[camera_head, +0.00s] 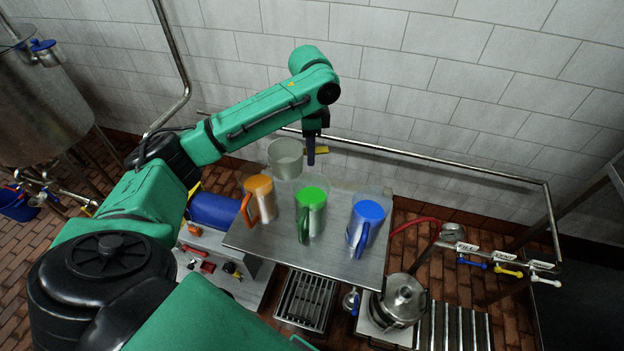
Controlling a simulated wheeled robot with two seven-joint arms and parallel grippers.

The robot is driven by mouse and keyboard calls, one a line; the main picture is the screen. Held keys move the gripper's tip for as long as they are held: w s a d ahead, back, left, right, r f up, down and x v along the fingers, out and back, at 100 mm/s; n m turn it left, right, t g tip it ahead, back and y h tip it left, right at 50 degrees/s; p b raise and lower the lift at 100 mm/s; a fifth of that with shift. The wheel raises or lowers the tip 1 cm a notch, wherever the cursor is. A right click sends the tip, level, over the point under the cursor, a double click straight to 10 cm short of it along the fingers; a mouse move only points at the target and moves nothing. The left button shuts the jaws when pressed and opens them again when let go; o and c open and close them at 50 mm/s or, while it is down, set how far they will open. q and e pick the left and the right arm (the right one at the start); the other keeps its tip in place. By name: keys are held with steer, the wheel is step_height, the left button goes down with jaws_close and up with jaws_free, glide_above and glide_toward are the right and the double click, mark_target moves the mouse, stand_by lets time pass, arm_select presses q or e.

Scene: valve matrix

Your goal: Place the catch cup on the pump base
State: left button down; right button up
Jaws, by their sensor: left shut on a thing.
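A pale, see-through cup (285,160), which looks like the catch cup, is at the back edge of the steel table (335,258). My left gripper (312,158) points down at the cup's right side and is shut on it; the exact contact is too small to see. Whether the cup touches the table I cannot tell. A steel round pot-like unit (403,298) stands on a pale base (372,325) right of the table. A blue cylindrical motor (215,211) lies on a light base at left. I cannot tell which is the pump base. My right gripper is out of view.
Labelled valves (500,268) are at right. A floor grate (305,300) lies below the table.

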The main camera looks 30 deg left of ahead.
arm_select(q)
steer(key=f, duration=0.3)
steer(key=f+p, duration=0.1)
steer(key=f, duration=0.4)
steer(key=shift+w+f, duration=0.4)
steer(key=shift+f, duration=0.55)
steer(key=c, duration=0.7)
jaws_free()
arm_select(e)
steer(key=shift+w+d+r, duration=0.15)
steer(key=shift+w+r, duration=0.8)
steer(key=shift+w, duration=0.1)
